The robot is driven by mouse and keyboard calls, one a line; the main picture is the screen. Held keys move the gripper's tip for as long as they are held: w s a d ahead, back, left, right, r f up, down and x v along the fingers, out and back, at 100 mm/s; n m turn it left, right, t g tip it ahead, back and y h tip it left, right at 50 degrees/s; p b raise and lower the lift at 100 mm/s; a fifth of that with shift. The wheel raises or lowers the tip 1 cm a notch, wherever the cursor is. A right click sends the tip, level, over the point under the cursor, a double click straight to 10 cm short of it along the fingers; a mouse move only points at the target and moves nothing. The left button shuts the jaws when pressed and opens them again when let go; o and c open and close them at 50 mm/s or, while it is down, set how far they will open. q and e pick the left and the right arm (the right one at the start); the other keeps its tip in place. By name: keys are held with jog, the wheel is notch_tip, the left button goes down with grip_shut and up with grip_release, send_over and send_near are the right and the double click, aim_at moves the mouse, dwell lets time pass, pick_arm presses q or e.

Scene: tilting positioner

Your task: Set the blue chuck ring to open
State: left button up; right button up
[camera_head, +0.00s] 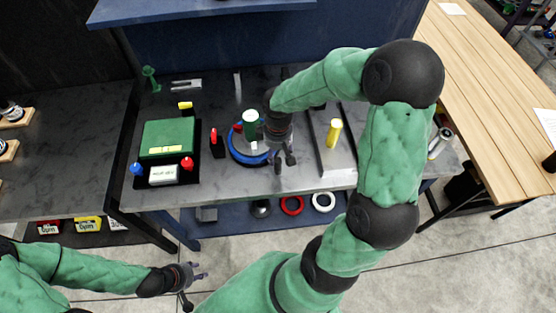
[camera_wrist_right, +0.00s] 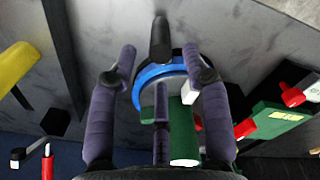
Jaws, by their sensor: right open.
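The blue chuck ring (camera_head: 238,152) sits around the base of the positioner on the grey workbench, partly hidden by my right gripper. A green and white cylinder (camera_head: 250,124) stands above it. In the right wrist view the blue ring (camera_wrist_right: 150,75) lies beyond my fingers, with a dark handle (camera_wrist_right: 161,40) standing out from it. My right gripper (camera_head: 284,162) is open at the ring's right side; in the wrist view its fingers (camera_wrist_right: 160,58) are spread to either side of the handle, contact unclear. My left gripper (camera_head: 200,272) is open and empty, low in front of the bench.
A green box (camera_head: 168,138) with red and blue knobs stands left of the positioner. A grey plate (camera_head: 336,160) with a yellow cylinder (camera_head: 334,132) stands right. Red and white rings (camera_head: 291,205) lie on the shelf below. A wooden table is at right.

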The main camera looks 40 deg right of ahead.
notch_tip(320, 180, up, 5)
jog(key=shift+r, duration=0.1)
dwell(0.7)
